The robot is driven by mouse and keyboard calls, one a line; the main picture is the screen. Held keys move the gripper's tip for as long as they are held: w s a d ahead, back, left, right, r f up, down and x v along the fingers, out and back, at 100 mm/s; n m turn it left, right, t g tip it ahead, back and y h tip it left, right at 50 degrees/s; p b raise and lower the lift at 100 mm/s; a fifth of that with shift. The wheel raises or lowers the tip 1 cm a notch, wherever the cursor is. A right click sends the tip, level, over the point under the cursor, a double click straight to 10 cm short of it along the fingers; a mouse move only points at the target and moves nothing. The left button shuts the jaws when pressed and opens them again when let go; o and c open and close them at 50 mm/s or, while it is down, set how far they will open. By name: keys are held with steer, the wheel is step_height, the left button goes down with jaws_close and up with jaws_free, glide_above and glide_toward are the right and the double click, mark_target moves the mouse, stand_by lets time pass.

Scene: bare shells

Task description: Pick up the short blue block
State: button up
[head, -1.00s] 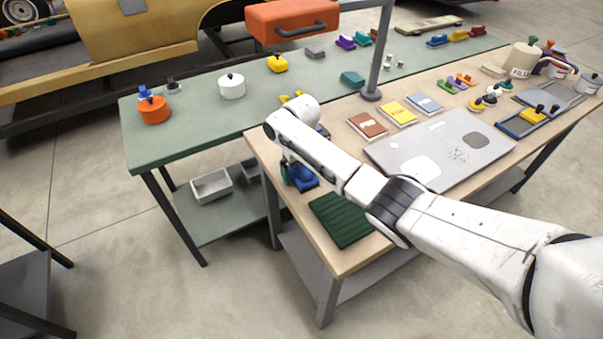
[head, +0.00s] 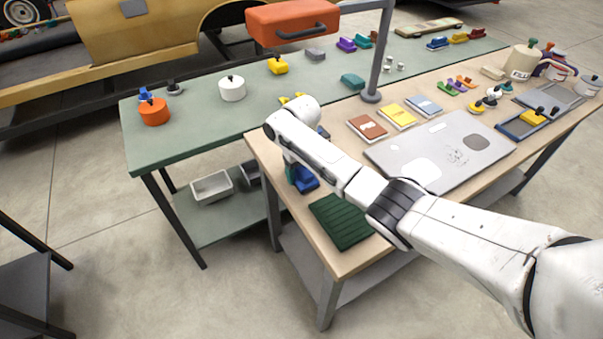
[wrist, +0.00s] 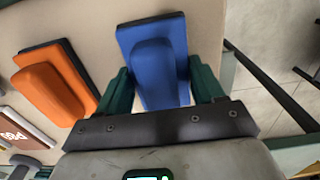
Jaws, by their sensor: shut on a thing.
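The short blue block (wrist: 155,62) has a flat darker blue base and a raised rounded blue grip. In the wrist view it lies between the two dark green fingers of my gripper (wrist: 162,86), which is shut on it. In the head view the block (head: 305,179) shows just below my white forearm, at the near left edge of the tan table. Much of my gripper is hidden behind the arm there. I cannot tell whether the block touches the tabletop.
An orange block (wrist: 57,85) lies left of the blue one in the wrist view, beside a brown book (wrist: 22,130). The table edge is close on the right there. A dark green ribbed mat (head: 340,221) and a grey board (head: 440,150) lie on the tan table.

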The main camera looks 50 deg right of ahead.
steer(key=shift+r, duration=0.35)
steer(key=s+r, duration=0.1)
steer(key=r, duration=0.1)
steer(key=s+r, duration=0.2)
steer(key=r, duration=0.1)
steer(key=s+r, duration=0.1)
steer(key=r, duration=0.1)
steer(key=shift+s+r+b, duration=0.3)
steer(key=shift+s+r, duration=0.1)
steer(key=s+r+p, duration=0.4)
steer(key=s+p, duration=0.1)
steer(key=s, duration=0.4)
steer(key=shift+d, duration=0.15)
steer(key=shift+s, duration=0.1)
